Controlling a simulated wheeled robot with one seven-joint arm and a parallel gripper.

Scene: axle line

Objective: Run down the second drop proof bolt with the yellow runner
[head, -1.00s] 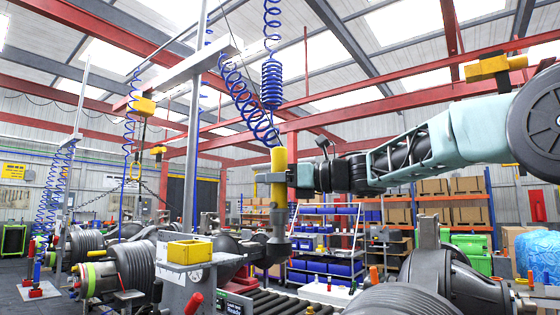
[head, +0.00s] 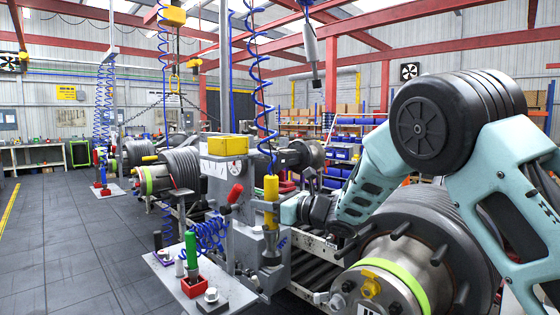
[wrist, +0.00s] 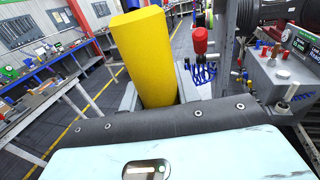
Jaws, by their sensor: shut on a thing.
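The yellow runner (head: 271,188) hangs upright on a blue coiled hose, with a grey lower end pointing down. My gripper (head: 273,209) is shut on the runner's body; the runner also fills the upper middle of the wrist view (wrist: 146,60). The runner is well apart from this bolt. A similar stand with red parts (head: 104,188) is further back at the left. I cannot tell which bolt is the second drop's.
A grey cabinet with gauges and a yellow bin (head: 228,145) on top stands beside the runner. A green-handled tool (head: 191,255) and a red-handled lever (head: 235,193) are close by. A large axle hub (head: 380,280) is at the right. The floor at the left (head: 70,250) is clear.

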